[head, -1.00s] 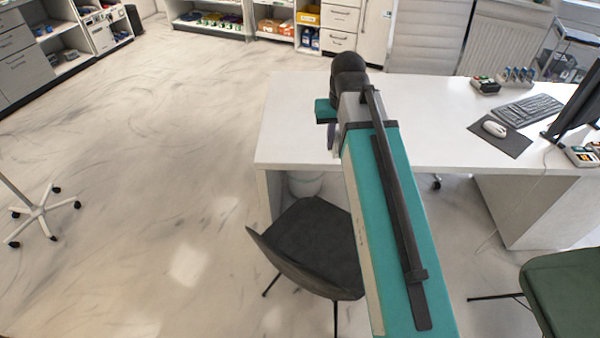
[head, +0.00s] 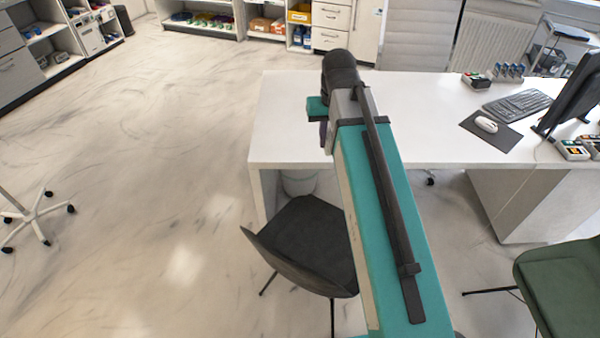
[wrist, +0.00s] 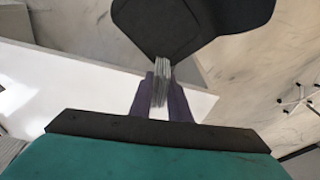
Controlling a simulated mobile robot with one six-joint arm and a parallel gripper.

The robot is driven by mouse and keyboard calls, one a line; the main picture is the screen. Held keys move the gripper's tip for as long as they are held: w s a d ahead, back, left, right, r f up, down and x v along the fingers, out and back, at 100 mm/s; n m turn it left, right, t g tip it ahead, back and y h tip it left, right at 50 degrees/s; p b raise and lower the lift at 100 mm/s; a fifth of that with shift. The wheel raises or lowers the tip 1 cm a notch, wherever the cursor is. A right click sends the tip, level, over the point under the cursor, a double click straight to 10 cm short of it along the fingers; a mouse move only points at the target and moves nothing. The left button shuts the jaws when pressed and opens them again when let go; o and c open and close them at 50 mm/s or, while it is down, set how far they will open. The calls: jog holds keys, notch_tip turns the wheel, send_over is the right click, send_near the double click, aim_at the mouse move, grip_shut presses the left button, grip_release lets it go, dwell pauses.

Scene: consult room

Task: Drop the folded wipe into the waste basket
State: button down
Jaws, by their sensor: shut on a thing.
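My gripper (wrist: 161,95) has purple fingers and is shut on the folded wipe (wrist: 162,72), a thin pale, layered stack standing out between the fingertips. In the head view my gripper (head: 323,134) is mostly hidden by my arm, over the left part of the white desk; the wipe cannot be made out there. A pale round bin, apparently the waste basket (head: 299,183), stands on the floor under the desk's left end, behind the dark chair. It is partly hidden by the desk and the chair, and I cannot make it out in the wrist view.
The dark chair (head: 300,235) stands before the white desk (head: 280,130). A keyboard (head: 518,105), mouse (head: 486,125) and monitor (head: 570,95) are on the desk's right. A green chair (head: 560,285) is at lower right. The floor (head: 150,150) to the left is wide and clear.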

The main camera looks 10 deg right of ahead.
jog(key=shift+w+r, duration=0.1)
jog(key=r, duration=0.2)
jog(key=w+r, duration=0.1)
jog(key=r, duration=0.2)
jog(key=shift+w+r, duration=0.15)
jog(key=shift+r, duration=0.45)
